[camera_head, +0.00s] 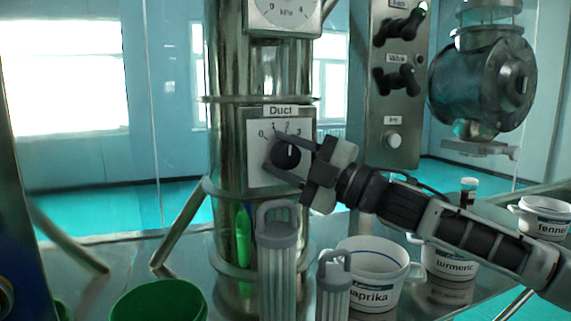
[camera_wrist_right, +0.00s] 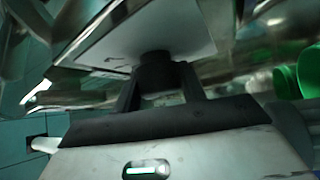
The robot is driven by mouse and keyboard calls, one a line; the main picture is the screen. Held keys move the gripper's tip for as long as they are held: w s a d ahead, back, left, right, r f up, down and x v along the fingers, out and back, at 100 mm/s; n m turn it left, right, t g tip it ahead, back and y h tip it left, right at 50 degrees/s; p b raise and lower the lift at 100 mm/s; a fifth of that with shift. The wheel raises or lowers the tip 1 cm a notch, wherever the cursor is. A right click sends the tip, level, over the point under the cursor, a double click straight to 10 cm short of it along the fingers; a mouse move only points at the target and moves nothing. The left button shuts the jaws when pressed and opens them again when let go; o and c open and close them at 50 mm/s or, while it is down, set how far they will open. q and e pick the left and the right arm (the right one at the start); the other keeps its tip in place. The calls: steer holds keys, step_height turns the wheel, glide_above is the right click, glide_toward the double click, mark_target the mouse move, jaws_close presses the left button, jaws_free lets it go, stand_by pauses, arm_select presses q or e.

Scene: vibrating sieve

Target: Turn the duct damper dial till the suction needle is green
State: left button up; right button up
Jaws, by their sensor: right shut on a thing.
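The black duct damper dial (camera_head: 285,154) sits on a white plate (camera_head: 256,171) labelled "Duct", with marks 0 to 3, on the steel column. My right gripper (camera_head: 289,158) reaches it from the right and is shut on the dial, one finger above and one below. In the right wrist view the dial (camera_wrist_right: 156,72) stands between both fingers. A light mark shows on the dial's face, but its exact setting is unclear. The suction gauge (camera_head: 285,14), marked kPa, is above and cut off by the top edge; its needle cannot be made out. My left gripper is out of view.
A panel (camera_head: 402,130) with two black handles and a pale button is right of the column. Grey-topped clear cylinders (camera_head: 278,250) stand in front below the dial. A paprika pot (camera_head: 372,268), turmeric pot (camera_head: 450,262) and green bowl (camera_head: 160,300) are nearby.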

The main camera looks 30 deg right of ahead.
steer(key=shift+m+t+b, duration=0.55)
steer(key=shift+m+t, duration=0.25)
steer(key=shift+m, duration=0.2)
steer(key=o, duration=1)
steer(key=shift+f, duration=0.1)
